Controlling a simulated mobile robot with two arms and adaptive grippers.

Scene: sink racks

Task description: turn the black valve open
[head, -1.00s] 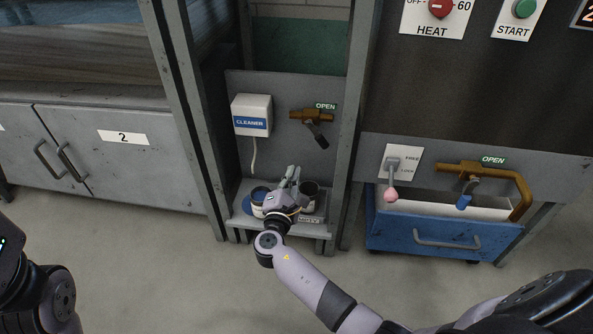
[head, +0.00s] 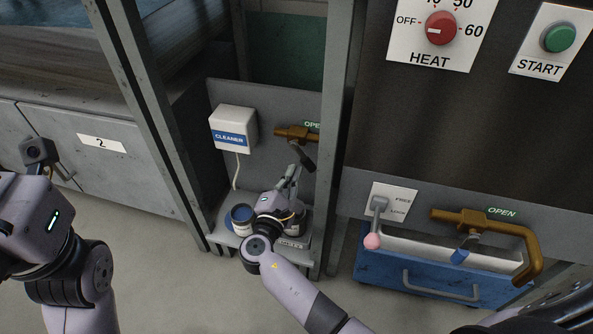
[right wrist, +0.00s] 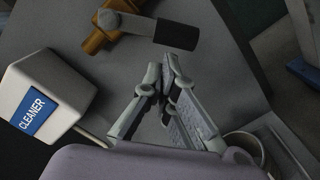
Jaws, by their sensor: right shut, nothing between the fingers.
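The black valve handle (head: 303,155) hangs down at a slant from a brass pipe fitting (head: 293,133) on the grey back panel, below a green OPEN label (head: 311,125). In the right wrist view the black handle (right wrist: 177,34) points right from the brass fitting (right wrist: 100,38). My right gripper (head: 296,168) is shut and empty, with its fingertips near the handle's lower end in the head view. In the right wrist view its fingertips (right wrist: 168,66) lie just below the handle, with a small gap in the picture. My left gripper's fingers are not visible; only part of that arm shows.
A white CLEANER box (head: 233,127) hangs left of the valve. Containers, including a blue-and-white one (head: 241,217), stand on the shelf below my right gripper.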

